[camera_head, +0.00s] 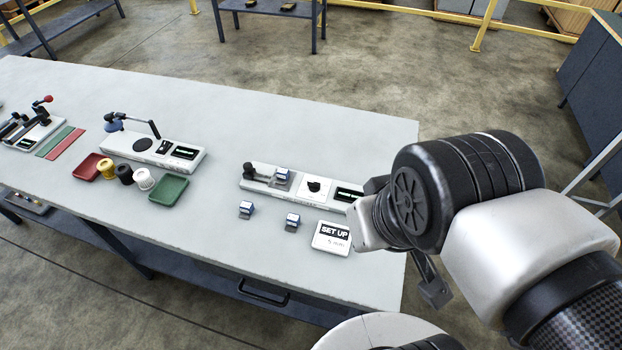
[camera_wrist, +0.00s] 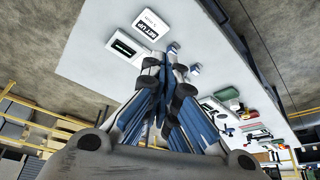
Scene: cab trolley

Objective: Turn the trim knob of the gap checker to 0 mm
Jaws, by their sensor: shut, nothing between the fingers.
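The gap checker (camera_head: 328,203) is a long pale box on the right part of the table in the head view. Its dark trim knob (camera_head: 314,186) sits on a white square plate, with a black lever to the left and a dark display (camera_head: 349,194) to the right. The display end also shows in the wrist view (camera_wrist: 125,47), where my fingers hide the knob. My gripper (camera_wrist: 168,65) is shut and empty, apart from the knob. In the head view my wrist hides it. The knob's setting is too small to read.
A "SET UP" card (camera_head: 331,238) and two small blue-topped blocks (camera_head: 246,209) (camera_head: 292,221) lie in front of the checker. Left are another station (camera_head: 150,150), red (camera_head: 84,166) and green (camera_head: 168,191) trays, and spools. The table (camera_head: 330,128) behind the checker is clear.

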